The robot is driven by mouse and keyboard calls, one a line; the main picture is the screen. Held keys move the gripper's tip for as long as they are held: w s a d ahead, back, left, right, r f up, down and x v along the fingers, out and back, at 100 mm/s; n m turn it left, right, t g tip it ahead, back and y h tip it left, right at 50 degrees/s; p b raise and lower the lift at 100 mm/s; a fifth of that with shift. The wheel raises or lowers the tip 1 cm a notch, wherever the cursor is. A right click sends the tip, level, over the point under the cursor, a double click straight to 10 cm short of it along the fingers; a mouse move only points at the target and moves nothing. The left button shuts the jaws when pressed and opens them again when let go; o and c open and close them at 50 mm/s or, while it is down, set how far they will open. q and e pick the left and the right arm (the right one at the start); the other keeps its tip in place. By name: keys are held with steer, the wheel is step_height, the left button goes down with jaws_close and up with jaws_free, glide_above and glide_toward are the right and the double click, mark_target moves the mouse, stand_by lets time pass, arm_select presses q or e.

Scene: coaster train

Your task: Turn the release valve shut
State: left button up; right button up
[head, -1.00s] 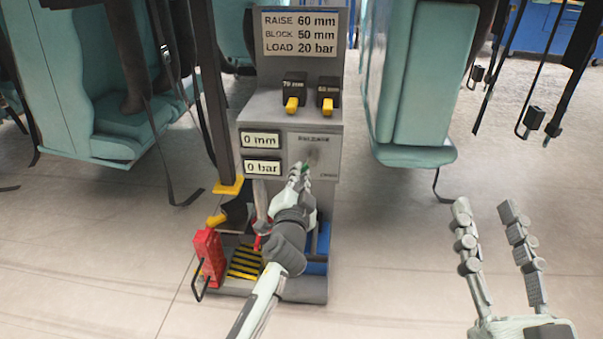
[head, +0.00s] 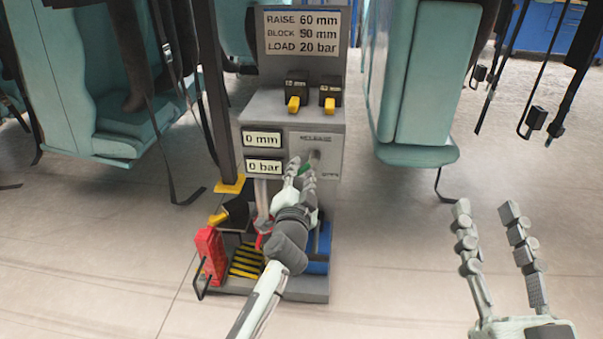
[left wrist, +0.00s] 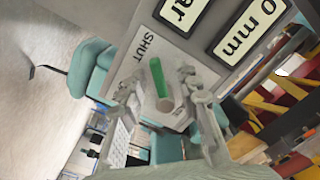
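The release valve has a green handle (head: 309,168) on the front panel of the grey console (head: 262,110). In the left wrist view the green handle (left wrist: 157,78) stands out from a pale round hub, beside a panel marked SHUT. My left gripper (head: 301,167) is at the panel, its fingers spread on either side of the handle. In the left wrist view gaps show between the handle and both fingers, so it is open and holds nothing. My right gripper (head: 485,208) is open and empty, away at the lower right.
Two displays read 0 mm (head: 262,140) and 0 bar (head: 264,167). Black switches with yellow levers (head: 294,103) sit on the console top. A red jack-like part (head: 210,252) stands low at left. Teal seats (head: 415,90) flank the console.

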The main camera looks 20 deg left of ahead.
arm_select(q)
steer(key=o, duration=0.3)
steer(key=r, duration=0.9)
steer(key=shift+w+a+r, duration=0.1)
steer(key=shift+w+r, duration=0.1)
steer(key=shift+o, duration=0.7)
steer(key=shift+r, duration=0.5)
steer(key=shift+g, duration=0.7)
steer(key=f, duration=0.5)
steer(key=shift+a+f, duration=0.15)
steer(key=shift+a, duration=0.15)
steer(key=shift+c, duration=0.2)
steer(key=c, duration=0.3)
steer(key=shift+s+d, duration=0.1)
steer(key=shift+s, duration=0.1)
steer(key=shift+c, duration=0.5)
glide_toward(301, 145)
steer(key=shift+a, duration=0.55)
steer(key=shift+s+d+f+p, duration=0.2)
steer(key=shift+s+d, duration=0.05)
steer(key=shift+s, duration=0.3)
steer(key=shift+s+d+f+p, duration=0.15)
steer(key=shift+s+d+f, duration=0.1)
steer(key=shift+s, duration=0.3)
steer(key=shift+s+d+f+p, duration=0.15)
steer(key=shift+s+d+p, duration=0.05)
steer(key=shift+s, duration=0.35)
